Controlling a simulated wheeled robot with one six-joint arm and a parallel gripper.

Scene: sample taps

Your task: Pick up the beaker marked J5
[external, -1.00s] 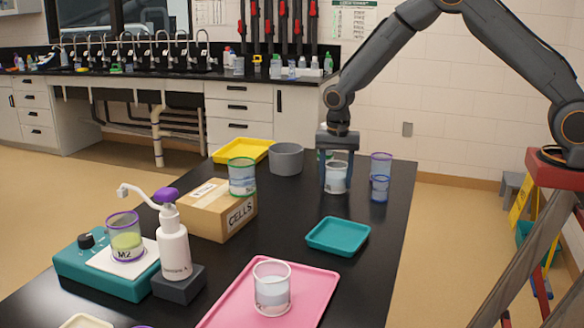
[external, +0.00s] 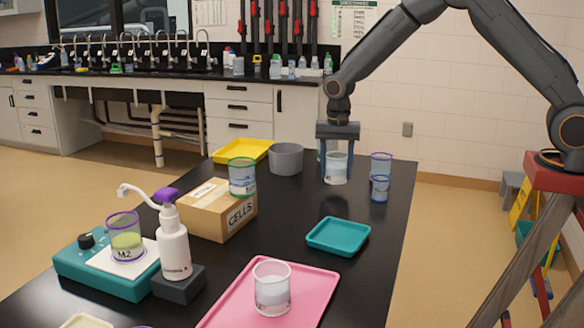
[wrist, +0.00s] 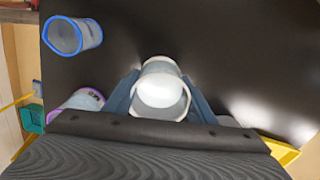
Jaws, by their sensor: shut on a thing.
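My gripper (external: 337,163) is shut on a clear, pale-rimmed beaker (external: 336,173) at the far part of the black table. The beaker is upright and seems a little above the table top. In the wrist view the same beaker (wrist: 160,92) sits between the two blue-grey fingers of my gripper (wrist: 161,100), with whitish contents showing inside. No J5 mark can be read on any beaker. Another clear beaker (external: 272,288) with pale contents stands on the pink tray.
Two blue- and purple-rimmed beakers (external: 380,176) stand just right of my gripper. A grey pot (external: 286,158) and a yellow tray (external: 236,152) are to its left. Nearer are a teal tray (external: 338,237), a CELLS box (external: 210,215) with a green-rimmed beaker, and the M2 beaker (external: 126,243).

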